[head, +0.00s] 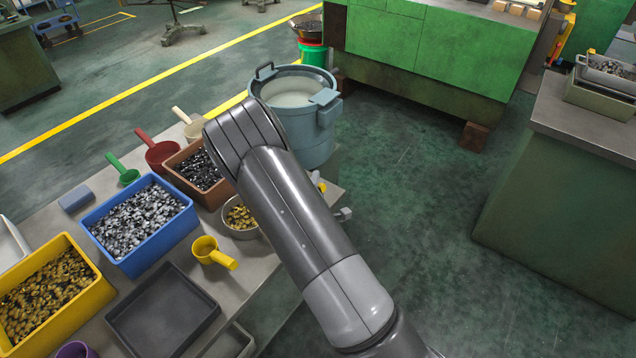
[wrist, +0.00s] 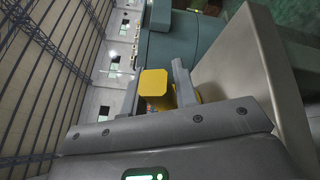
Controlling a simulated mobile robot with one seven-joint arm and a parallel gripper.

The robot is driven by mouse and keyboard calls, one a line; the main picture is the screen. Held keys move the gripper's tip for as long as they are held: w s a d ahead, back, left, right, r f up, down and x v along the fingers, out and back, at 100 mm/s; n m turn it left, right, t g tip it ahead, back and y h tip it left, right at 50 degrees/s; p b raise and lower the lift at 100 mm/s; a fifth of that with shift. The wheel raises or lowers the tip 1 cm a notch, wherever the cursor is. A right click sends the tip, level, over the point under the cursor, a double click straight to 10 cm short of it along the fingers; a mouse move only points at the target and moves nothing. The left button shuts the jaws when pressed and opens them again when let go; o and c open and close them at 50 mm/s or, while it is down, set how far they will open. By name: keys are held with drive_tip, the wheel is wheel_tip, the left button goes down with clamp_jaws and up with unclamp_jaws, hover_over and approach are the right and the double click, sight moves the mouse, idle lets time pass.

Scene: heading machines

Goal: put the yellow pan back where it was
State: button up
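A small yellow pan with a straight handle (head: 207,250) sits on the grey table in the head view, between the dark tray and the round bowl. My gripper (wrist: 158,90) shows in the wrist view with a yellow piece (wrist: 154,84) between its two fingers, seemingly gripped. Its full shape is hidden, so I cannot tell whether it is a second pan. In the head view my arm hides most of the gripper, and a bit of yellow (head: 320,183) shows beside the arm near the table's right edge.
A blue bin (head: 150,250), a yellow bin (head: 90,310), a brown bin (head: 212,195), a bowl of brass parts (head: 238,232) and an empty dark tray (head: 163,310) crowd the table. Green, red and cream scoops lie behind. A grey-blue drum (head: 312,130) stands beyond.

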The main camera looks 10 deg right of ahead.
drive_tip(key=o, duration=0.3)
drive_tip(key=shift+r, duration=0.15)
drive_tip(key=v, duration=1.2)
